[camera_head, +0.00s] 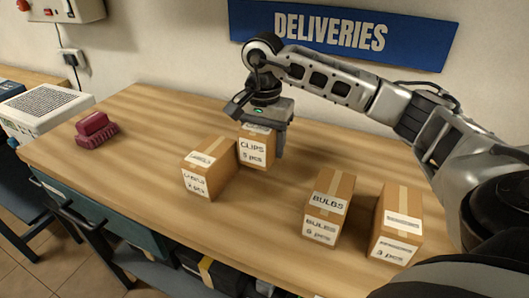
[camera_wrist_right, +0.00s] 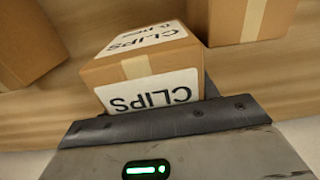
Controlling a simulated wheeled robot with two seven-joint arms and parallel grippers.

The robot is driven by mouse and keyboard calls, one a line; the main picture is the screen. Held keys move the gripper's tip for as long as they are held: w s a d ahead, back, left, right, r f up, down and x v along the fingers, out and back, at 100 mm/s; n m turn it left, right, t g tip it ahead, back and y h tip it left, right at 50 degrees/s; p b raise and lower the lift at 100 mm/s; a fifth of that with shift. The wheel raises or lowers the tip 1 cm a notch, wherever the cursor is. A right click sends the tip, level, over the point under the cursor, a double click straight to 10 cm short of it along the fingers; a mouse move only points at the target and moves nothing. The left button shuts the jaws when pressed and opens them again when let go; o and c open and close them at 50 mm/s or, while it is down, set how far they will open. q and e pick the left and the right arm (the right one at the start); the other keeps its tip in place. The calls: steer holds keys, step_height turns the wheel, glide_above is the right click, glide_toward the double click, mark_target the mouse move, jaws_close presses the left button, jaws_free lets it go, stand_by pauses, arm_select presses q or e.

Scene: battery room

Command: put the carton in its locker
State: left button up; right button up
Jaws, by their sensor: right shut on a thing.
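The brown carton labelled CLIPS, 5 pcs (camera_head: 257,154) is upright toward the back of the wooden table, under my right gripper (camera_head: 261,130). The gripper reaches down from above and is shut on it, with one finger showing along its right side. In the right wrist view the CLIPS carton (camera_wrist_right: 145,68) sits at the jaws, its CLIPS labels facing the camera. I cannot tell whether its base touches the table. My left gripper is not in view. No locker can be made out.
A carton labelled LABELS (camera_head: 209,168) stands close at the left of the CLIPS carton. A BULBS carton (camera_head: 328,206) and another carton (camera_head: 397,222) stand at the front right. A dark red object (camera_head: 95,130) lies at the left.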

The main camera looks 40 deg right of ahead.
steer(key=shift+w+d+f, duration=0.1)
steer(key=shift+d+f, duration=0.05)
steer(key=shift+f, duration=0.8)
steer(key=shift+w+d+f, duration=0.1)
steer(key=shift+f, duration=0.85)
steer(key=shift+f, duration=0.2)
steer(key=o, duration=1.2)
steer(key=shift+c, duration=0.2)
steer(key=shift+r, duration=0.15)
